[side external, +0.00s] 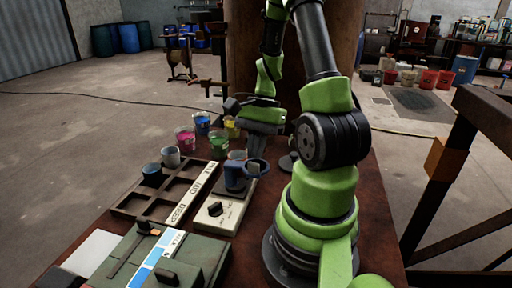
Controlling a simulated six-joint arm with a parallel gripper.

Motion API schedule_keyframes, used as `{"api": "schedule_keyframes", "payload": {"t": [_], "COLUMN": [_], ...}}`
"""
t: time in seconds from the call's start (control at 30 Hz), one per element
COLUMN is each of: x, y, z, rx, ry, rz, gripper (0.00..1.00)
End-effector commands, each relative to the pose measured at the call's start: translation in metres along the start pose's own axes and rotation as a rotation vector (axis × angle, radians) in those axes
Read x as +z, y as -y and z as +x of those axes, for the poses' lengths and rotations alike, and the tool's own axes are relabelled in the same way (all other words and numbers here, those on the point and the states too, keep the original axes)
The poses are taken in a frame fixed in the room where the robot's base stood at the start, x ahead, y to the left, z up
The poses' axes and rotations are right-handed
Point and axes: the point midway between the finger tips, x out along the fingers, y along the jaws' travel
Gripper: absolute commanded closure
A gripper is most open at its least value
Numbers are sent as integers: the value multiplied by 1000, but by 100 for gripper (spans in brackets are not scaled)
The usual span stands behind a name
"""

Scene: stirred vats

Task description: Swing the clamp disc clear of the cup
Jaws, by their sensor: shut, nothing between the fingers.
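My gripper (262,152) points down at the middle of the table, shut and empty. A dark blue clamp piece (235,178) stands on the cream machine base (225,212), just below my gripper in the picture. A rounded blue-grey disc (257,167) shows at its right side, close below my fingertips; I cannot tell whether they touch. A pale cup rim (237,155) shows behind the clamp, mostly hidden. I cannot tell whether the disc is over a cup.
Pink (185,138), blue (202,123), green (219,144) and yellow (232,127) cups stand behind. A labelled compartment tray (128,207) holds a dark cup (152,174); a grey cup (171,156) stands at its far end. A green box (160,258) is in front.

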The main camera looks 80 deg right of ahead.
Motion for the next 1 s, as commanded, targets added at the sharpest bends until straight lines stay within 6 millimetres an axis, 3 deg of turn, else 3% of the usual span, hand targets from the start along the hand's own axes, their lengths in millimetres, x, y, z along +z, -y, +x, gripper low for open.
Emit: {"api": "schedule_keyframes", "payload": {"t": [0.23, 0.43, 0.73, 0.87, 1.0], "x": [1, 16, 15, 6, -19], "y": [0, -1, -1, -1, -3], "z": [0, 6, 6, 2, -7], "rx": [0, 1, 0, -2, -4], "ry": [0, 0, 0, 0, -2], "rz": [-1, -3, -1, 2, 4], "gripper": [100, 100, 100, 100, 100]}}
